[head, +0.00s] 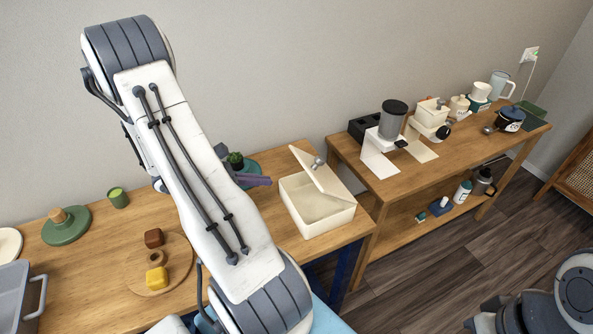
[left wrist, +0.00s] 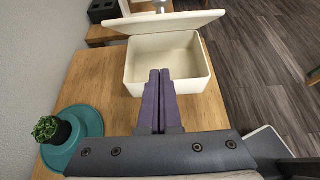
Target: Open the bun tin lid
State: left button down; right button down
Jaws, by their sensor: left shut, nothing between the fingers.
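The bun tin (head: 312,212) is a cream box at the right end of the near wooden table. Its lid (head: 322,174) stands tilted up, hinged along one long side, with a small grey knob on it. In the left wrist view the tin (left wrist: 187,57) is open and looks empty, and the lid (left wrist: 165,22) leans up at its far side. My left gripper (head: 262,181) is shut and empty, just left of the tin. In the left wrist view its purple fingers (left wrist: 160,78) are together in front of the tin's near wall; whether they touch it I cannot tell.
A potted plant (left wrist: 50,130) on a teal dish stands beside my left gripper. A round board (head: 143,286) with several small blocks lies left of my arm. A second table (head: 400,178) with kitchen items stands to the right. Table is bare in front of the tin.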

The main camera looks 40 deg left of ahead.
pick_arm(q)
jog(key=p+x, duration=0.2)
jog(key=x, duration=0.6)
jog(key=shift+w+d, duration=0.25)
jog(key=shift+w, duration=0.05)
jog(key=shift+w+d+r+p, duration=0.2)
jog(key=shift+w+r+p, duration=0.3)
jog(key=shift+r+p, duration=0.15)
jog(key=shift+w+d+r+p, duration=0.15)
jog(key=shift+w+r+p, duration=0.4)
jog(key=shift+r, duration=0.15)
